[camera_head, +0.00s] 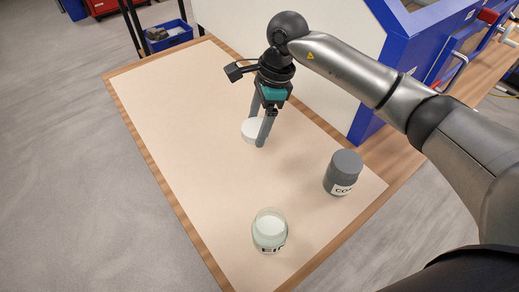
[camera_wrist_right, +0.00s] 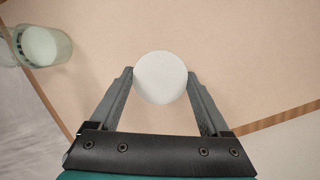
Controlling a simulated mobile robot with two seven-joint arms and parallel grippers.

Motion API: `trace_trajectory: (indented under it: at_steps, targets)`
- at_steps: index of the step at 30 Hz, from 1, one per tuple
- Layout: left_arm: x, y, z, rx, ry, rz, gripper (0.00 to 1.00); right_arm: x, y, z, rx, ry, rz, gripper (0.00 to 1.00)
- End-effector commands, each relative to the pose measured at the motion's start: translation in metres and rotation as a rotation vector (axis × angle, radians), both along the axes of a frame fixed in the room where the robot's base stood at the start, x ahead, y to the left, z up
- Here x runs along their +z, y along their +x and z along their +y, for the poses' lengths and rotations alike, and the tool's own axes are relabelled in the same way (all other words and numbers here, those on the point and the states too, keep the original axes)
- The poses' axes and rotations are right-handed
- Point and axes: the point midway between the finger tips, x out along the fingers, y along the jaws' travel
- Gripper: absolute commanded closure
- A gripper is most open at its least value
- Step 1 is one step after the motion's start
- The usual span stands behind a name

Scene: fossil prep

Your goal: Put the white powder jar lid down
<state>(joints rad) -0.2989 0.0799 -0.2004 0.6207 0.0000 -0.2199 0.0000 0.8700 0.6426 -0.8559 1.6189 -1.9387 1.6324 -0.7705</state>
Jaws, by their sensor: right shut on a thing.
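The white lid (camera_head: 251,128) is round and sits between the fingertips of my right gripper (camera_head: 259,129), over the far half of the table. In the right wrist view the lid (camera_wrist_right: 160,77) is gripped at its sides by both fingers. It is at or just above the table surface; I cannot tell if it touches. The glass jar (camera_head: 269,232) of white powder stands upright and open near the table's front edge, its label partly readable. It also shows at the upper left of the right wrist view (camera_wrist_right: 32,45). My left gripper is not in view.
A dark grey jar (camera_head: 343,173) with its lid on and a white label stands on the right of the pale tabletop (camera_head: 200,110). A white panel and a blue frame (camera_head: 366,123) stand along the table's far right side. The table's left part is clear.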

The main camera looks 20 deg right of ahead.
Motion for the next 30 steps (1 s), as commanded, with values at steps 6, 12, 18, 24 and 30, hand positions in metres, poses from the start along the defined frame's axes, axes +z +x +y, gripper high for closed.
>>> trace_trajectory:
  at_steps: [6,12,18,24,30]
  targets:
    - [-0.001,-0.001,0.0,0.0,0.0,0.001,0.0,-0.042,0.0,0.0,0.0,0.001,0.002,1.0]
    - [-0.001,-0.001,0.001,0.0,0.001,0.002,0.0,-0.055,0.0,0.0,0.0,0.001,0.001,1.0]
    - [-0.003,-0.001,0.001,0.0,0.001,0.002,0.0,-0.085,-0.001,0.0,0.0,0.0,0.004,1.0]
    - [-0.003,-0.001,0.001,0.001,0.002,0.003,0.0,-0.092,0.0,0.0,0.0,0.0,-0.002,1.0]
    - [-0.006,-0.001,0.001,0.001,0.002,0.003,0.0,-0.094,0.0,0.0,0.001,0.0,-0.002,1.0]
